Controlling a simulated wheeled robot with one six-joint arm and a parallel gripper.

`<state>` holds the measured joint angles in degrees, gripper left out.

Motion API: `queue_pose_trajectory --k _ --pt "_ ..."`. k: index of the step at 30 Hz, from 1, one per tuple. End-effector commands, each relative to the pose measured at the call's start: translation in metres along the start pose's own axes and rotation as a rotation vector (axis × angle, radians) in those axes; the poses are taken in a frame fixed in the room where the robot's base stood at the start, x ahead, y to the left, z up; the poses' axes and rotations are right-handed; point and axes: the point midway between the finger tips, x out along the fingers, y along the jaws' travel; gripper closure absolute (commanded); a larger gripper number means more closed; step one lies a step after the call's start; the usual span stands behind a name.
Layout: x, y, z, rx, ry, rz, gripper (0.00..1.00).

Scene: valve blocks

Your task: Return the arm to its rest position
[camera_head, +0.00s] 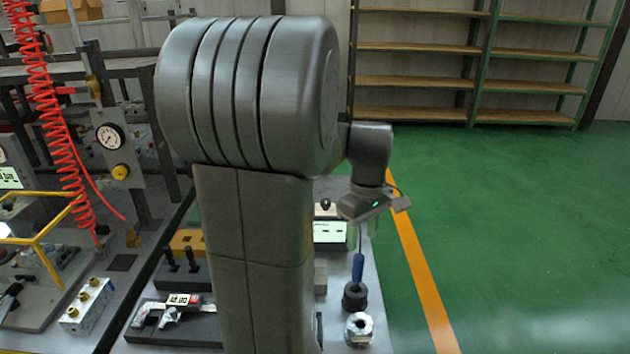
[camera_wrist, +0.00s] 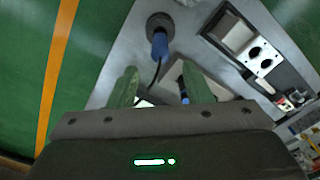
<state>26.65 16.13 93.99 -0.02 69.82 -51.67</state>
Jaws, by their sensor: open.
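My arm fills the middle of the head view, with its forearm upright and its wrist out to the right. My gripper (camera_wrist: 160,84) shows in the wrist view with its two fingers spread apart, and I see nothing clamped between them. In the head view the gripper housing (camera_head: 366,204) hangs above the right edge of the bench; its fingers are hard to make out there. A blue-handled tool (camera_head: 358,267) stands in a black round holder (camera_head: 355,297) below the gripper. The blue handle also shows in the wrist view (camera_wrist: 160,46), beyond the fingertips.
A caliper (camera_head: 172,308) lies on a dark tray at left. A block with brass fittings (camera_head: 87,305), a gauge panel (camera_head: 112,140) and a red coiled hose (camera_head: 45,110) are further left. Green floor (camera_head: 510,230) is clear at right.

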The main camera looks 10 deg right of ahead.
Motion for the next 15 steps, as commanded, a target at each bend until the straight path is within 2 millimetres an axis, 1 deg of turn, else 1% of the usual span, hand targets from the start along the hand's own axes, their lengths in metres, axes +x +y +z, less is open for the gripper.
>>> queue_pose_trajectory --k 5,15 --pt "0.029 -0.001 0.001 0.0 -0.004 -0.005 0.55" --pt "0.097 -0.001 0.001 0.0 -0.004 -0.006 0.55"
